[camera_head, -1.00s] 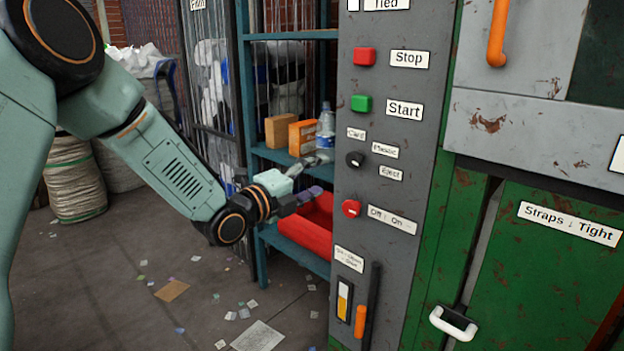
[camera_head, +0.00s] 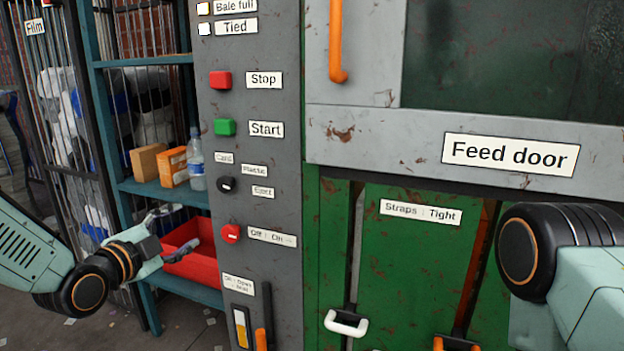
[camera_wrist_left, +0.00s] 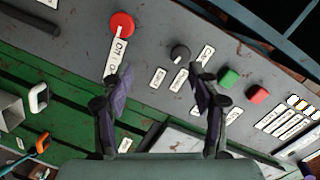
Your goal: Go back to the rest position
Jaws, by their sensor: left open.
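My left gripper (camera_head: 180,232) is in front of the shelf at the lower left of the head view, near the red bin, with nothing seen between its fingers. In the left wrist view the left gripper (camera_wrist_left: 160,88) is open and empty, with its two dark fingers apart. It faces the grey control panel (camera_wrist_left: 150,55), and the fingers appear apart from it. My right arm shows at the right edge of the head view, but its gripper is out of view.
The grey panel (camera_head: 262,190) carries a red Stop button (camera_head: 220,80), a green Start button (camera_head: 224,127), a black selector (camera_head: 226,184) and a red switch (camera_head: 231,233). A red bin (camera_head: 195,265), two boxes and a bottle (camera_head: 196,160) are on the shelf. The feed door is right.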

